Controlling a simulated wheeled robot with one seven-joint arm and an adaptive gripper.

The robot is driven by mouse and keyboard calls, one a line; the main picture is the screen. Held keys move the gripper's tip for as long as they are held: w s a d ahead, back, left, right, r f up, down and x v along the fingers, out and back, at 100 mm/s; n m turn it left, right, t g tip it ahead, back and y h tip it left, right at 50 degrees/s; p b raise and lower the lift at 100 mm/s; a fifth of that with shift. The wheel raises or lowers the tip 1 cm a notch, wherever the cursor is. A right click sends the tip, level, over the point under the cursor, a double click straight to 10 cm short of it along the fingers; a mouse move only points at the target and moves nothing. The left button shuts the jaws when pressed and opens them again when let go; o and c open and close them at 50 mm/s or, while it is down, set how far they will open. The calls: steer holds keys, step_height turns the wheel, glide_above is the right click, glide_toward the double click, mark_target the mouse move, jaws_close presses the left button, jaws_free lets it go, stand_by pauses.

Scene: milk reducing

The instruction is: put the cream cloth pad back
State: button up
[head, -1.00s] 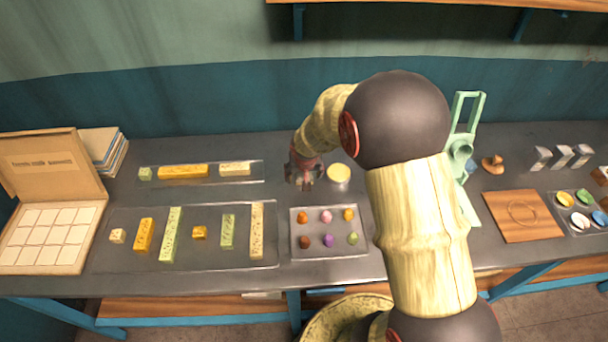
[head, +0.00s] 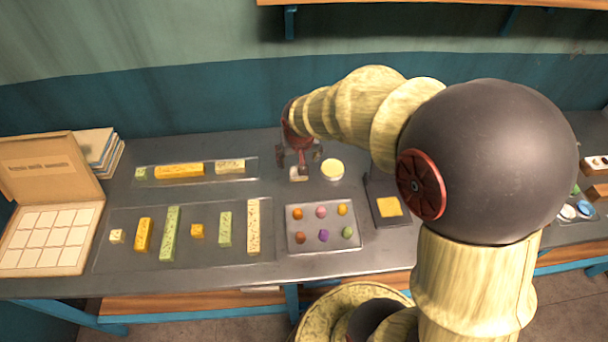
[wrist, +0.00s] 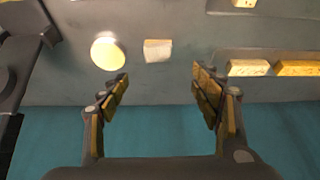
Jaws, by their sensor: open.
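A small cream pad (head: 297,174) lies on the grey table near the back, just left of a round pale-yellow dish (head: 332,169). In the wrist view the pad (wrist: 157,50) lies flat beyond my fingertips, centred between the two fingers but apart from them. The round dish (wrist: 107,52) is close to its left there. My gripper (head: 298,160) points down above the pad in the head view. In the wrist view my gripper (wrist: 160,76) is open, with nothing between its fingers.
A clear tray (head: 198,170) with bars stands left of the pad. A tray of small coloured pieces (head: 323,246) is in front. A dark board (head: 381,188) with a yellow square (head: 389,206) is at the right. My arm covers much of the right side.

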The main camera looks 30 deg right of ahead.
steer(key=s+a+r+n, duration=0.1)
steer(key=s+a+r, duration=0.2)
steer(key=s+r, duration=0.2)
steer(key=s+a+r+n+t+y, duration=0.1)
steer(key=s+a+r, duration=0.2)
steer(key=s+r, duration=0.3)
steer(key=s+a+r+n, duration=0.2)
steer(key=s+r, duration=0.3)
steer(key=s, duration=0.6)
steer(key=shift+s+a+r+y, duration=0.2)
steer(key=shift+a+r+y, duration=0.1)
steer(key=shift+a+y, duration=0.15)
